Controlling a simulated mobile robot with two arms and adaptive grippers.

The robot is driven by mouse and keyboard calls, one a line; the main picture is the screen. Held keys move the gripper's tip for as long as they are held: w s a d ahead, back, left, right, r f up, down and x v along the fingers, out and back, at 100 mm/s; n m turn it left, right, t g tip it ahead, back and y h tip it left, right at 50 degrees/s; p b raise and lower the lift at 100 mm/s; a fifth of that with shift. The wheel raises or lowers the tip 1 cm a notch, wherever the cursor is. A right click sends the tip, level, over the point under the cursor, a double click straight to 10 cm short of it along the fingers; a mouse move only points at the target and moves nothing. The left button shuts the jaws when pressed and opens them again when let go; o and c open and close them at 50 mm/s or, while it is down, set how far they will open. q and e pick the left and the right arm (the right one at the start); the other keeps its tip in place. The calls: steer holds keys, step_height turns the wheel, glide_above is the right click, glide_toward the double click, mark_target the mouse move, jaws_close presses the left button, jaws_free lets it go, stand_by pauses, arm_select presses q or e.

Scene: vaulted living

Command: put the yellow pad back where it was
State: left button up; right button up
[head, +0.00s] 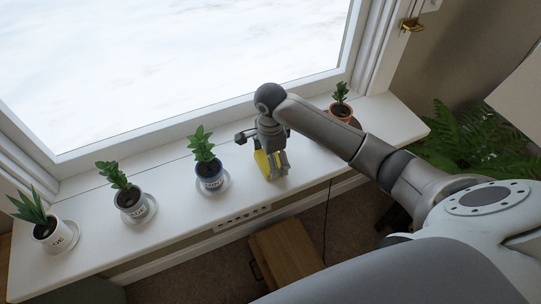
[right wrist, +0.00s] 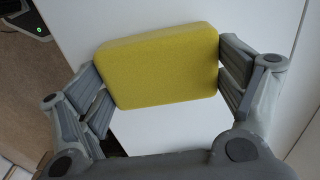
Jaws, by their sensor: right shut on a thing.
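The yellow pad (head: 261,160) is a rounded block over the white windowsill, between the blue potted plant and the orange potted plant. My right gripper (head: 272,168) reaches down over the sill and is shut on it. In the right wrist view the yellow pad (right wrist: 160,65) is squeezed end to end between the fingers of my right gripper (right wrist: 162,82), with white surface below. I cannot tell whether the pad touches the sill. The gripper partly hides the pad in the head view. My left gripper is not in view.
On the windowsill (head: 80,270) stand a blue potted plant (head: 210,178), two white potted plants (head: 131,203) (head: 50,235) on saucers, and an orange potted plant (head: 340,108) behind my arm. A wooden cabinet (head: 285,258) stands below. A fern (head: 465,145) is at right.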

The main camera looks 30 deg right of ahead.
steer(key=o, duration=0.7)
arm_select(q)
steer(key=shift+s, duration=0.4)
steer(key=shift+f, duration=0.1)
arm_select(e)
steer(key=shift+r, duration=0.1)
arm_select(q)
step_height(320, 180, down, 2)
steer(key=b, duration=0.2)
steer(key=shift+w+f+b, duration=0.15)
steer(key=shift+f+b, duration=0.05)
steer(key=shift+b, duration=0.1)
arm_select(e)
step_height(320, 180, up, 12)
steer(key=shift+f, duration=0.1)
